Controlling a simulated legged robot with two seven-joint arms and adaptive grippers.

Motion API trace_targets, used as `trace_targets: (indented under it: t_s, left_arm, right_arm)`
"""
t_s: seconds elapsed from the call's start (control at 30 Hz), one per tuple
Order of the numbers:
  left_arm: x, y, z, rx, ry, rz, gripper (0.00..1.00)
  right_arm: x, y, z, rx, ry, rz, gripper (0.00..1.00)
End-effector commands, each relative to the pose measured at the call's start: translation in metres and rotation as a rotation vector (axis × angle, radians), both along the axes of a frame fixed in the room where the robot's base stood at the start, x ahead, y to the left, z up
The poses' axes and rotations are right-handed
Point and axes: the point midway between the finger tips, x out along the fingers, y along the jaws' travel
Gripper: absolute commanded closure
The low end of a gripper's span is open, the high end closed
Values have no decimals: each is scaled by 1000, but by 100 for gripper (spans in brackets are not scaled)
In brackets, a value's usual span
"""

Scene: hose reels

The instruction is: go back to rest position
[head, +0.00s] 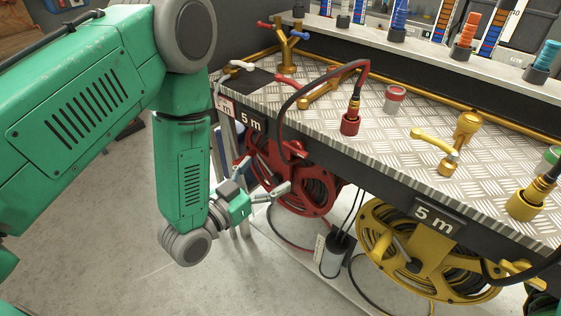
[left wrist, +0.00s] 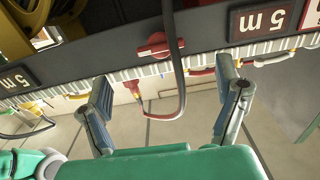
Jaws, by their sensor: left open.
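My left gripper (head: 278,192) hangs from the green left arm in front of the bench edge, beside the red hose reel (head: 318,190). Its fingers are spread and empty. In the left wrist view the open left gripper (left wrist: 165,80) frames a dark hose and a red hose end (left wrist: 137,88), with no finger visibly closed on them. That view looks upside down. The left arm hides part of the bench's left end. My right gripper is not in view.
The metal-plated bench (head: 300,110) carries a red hose connector (head: 350,118), a yellow valve (head: 450,160) and a jar with a red lid (head: 395,98). A yellow hose reel (head: 420,250) hangs below, right of the red one. Grey floor (head: 110,240) is open at left.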

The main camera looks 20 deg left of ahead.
Motion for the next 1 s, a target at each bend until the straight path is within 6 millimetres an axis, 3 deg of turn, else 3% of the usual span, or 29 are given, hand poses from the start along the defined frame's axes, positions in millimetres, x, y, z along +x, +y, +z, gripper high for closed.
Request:
trace_targets:
  t_s: [0.2,0.73,0.87,1.0]
  left_arm:
    - [-14,6,0,0,0,1,16]
    - [-16,6,-4,6,21,2,16]
    - [-27,9,-39,54,190,14,16]
    - [-70,24,-106,140,553,57,16]
  right_arm:
    - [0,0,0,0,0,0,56]
    - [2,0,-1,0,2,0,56]
    - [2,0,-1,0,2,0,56]
    - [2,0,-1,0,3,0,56]
